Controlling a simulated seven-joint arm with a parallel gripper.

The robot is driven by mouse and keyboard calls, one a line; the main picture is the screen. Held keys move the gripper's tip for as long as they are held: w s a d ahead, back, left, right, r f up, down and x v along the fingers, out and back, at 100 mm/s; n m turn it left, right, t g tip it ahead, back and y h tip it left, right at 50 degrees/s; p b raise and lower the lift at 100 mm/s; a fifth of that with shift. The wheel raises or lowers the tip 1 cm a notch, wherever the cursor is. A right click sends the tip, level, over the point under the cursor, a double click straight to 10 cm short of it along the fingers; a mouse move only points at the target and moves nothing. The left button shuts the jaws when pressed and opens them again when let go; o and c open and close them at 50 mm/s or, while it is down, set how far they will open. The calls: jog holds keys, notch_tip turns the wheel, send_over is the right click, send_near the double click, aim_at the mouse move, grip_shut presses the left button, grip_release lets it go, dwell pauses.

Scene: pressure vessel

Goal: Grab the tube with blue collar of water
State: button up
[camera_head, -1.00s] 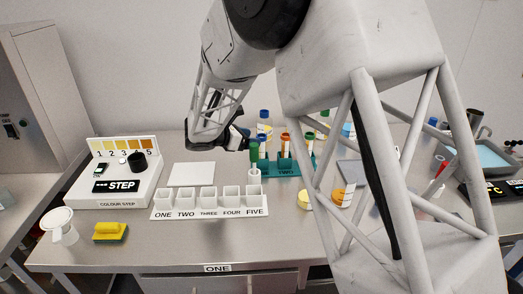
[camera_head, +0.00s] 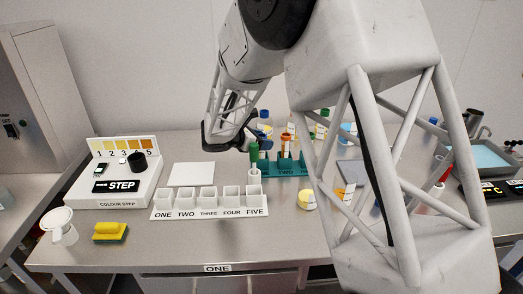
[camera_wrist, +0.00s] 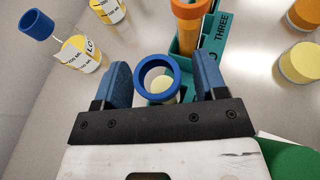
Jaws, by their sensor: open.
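The tube with the blue collar (camera_wrist: 142,72) shows in the wrist view from above as a blue ring with a pale inside. It lies between the two blue fingers of my gripper (camera_wrist: 161,76), which is open, with a gap on each side of the collar. The tube's lower part is hidden. In the head view my gripper (camera_head: 236,137) is over the left end of the teal rack (camera_head: 292,170), and I cannot make out the blue collar clearly there. A tube with an orange collar (camera_wrist: 191,10) stands in the rack beside it; it also shows in the head view (camera_head: 286,140).
A green-topped tube (camera_head: 254,151) stands at the white cup row (camera_head: 210,212); green also fills the wrist view's lower right. A blue-capped bottle (camera_head: 265,116) stands behind the rack. Yellow-filled containers (camera_head: 307,200) stand right.

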dwell(0.4)
jog(key=c, duration=0.9)
jog(key=shift+r, duration=0.2)
jog(key=shift+c, duration=0.2)
jog(key=shift+r, duration=4.85)
